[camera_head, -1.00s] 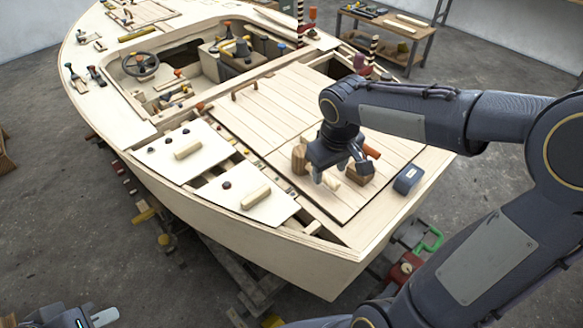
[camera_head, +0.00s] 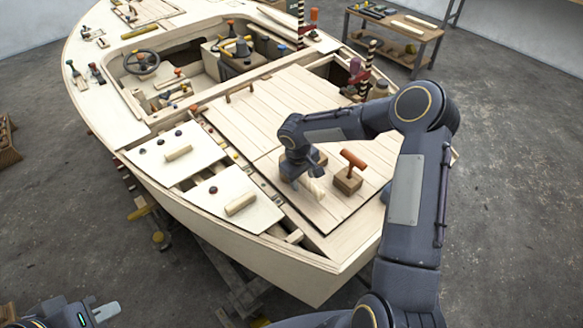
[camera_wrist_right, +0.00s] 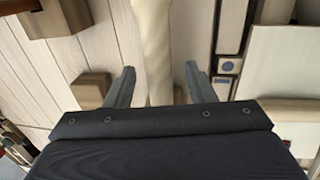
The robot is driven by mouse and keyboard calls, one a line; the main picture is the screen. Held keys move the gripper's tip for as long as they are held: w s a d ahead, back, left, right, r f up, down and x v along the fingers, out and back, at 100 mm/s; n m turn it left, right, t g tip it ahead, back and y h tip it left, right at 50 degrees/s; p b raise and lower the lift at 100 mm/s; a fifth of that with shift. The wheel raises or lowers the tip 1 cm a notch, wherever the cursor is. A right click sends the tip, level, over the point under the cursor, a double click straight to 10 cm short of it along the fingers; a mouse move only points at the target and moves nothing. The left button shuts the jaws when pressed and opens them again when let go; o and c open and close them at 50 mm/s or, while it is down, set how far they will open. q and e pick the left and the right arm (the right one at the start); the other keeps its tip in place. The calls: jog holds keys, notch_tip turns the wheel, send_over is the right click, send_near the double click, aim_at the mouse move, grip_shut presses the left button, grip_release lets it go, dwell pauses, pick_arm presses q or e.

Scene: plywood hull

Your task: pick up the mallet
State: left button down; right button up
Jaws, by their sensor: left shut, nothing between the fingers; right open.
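The mallet lies on the planked deck, its pale handle (camera_head: 315,188) pointing toward the robot. In the right wrist view the handle (camera_wrist_right: 156,45) runs up between the two fingers, with gaps on both sides. A brown block beside the palm (camera_wrist_right: 90,90) seems to be one end of the mallet's head; the middle is hidden by the gripper. My right gripper (camera_wrist_right: 155,85) is open over the mallet, pointing down. It also shows in the head view (camera_head: 302,182). My left gripper (camera_head: 106,312) is shut and empty at the bottom left, away from the boat.
A wooden block with an orange-handled piece (camera_head: 348,180) stands just right of my right gripper. Pale panels with grips (camera_head: 235,200) lie to its left. A steering wheel (camera_head: 141,63) and loose tools sit farther forward. A workbench (camera_head: 395,35) stands behind.

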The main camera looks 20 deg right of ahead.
jog(key=shift+d+f, duration=0.2)
jog(key=shift+f, duration=0.75)
jog(key=shift+c, duration=0.2)
jog(key=c, duration=1)
jog(key=shift+w, duration=0.1)
grip_shut()
jog(key=shift+r, duration=0.1)
